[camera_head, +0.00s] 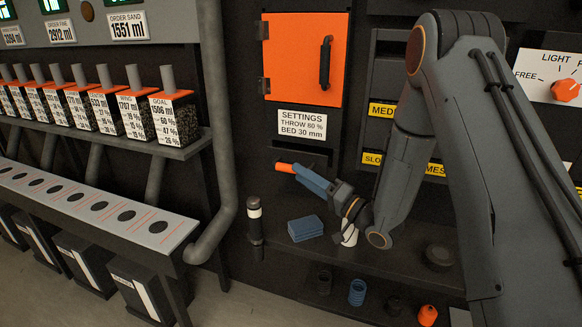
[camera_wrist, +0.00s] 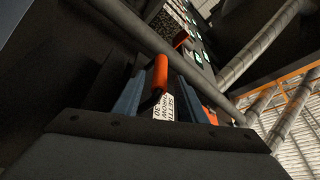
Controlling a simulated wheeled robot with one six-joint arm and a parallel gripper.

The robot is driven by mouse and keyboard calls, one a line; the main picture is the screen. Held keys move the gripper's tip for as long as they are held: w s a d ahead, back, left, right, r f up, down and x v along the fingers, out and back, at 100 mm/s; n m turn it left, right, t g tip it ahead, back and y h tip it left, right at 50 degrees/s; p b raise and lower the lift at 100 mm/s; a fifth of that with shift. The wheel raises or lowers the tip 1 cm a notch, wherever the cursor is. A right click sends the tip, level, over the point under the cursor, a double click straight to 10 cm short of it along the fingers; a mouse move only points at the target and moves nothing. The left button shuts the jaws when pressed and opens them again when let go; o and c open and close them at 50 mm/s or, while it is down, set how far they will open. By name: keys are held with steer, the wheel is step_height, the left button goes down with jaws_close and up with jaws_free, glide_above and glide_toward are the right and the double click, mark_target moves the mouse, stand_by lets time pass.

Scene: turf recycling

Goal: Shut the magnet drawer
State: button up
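A short orange handle (camera_head: 286,167) sits on the dark cabinet front under the settings sign. I take it for the magnet drawer's handle; the drawer body is too dark to make out, so how far it stands out cannot be told. My gripper (camera_head: 304,176) reaches it from the right with its blue fingers. In the wrist view the orange handle (camera_wrist: 160,73) shows between the fingertips of my gripper (camera_wrist: 158,95), closer to the left finger. A gap with the sign behind it shows towards the right finger, so the fingers are apart.
An orange door (camera_head: 300,60) with a black handle is above the settings sign (camera_head: 302,123). A grey pipe (camera_head: 214,130) stands left.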

mark_target(297, 159)
steer(key=x, duration=0.5)
steer(key=shift+p, duration=0.4)
jaws_close()
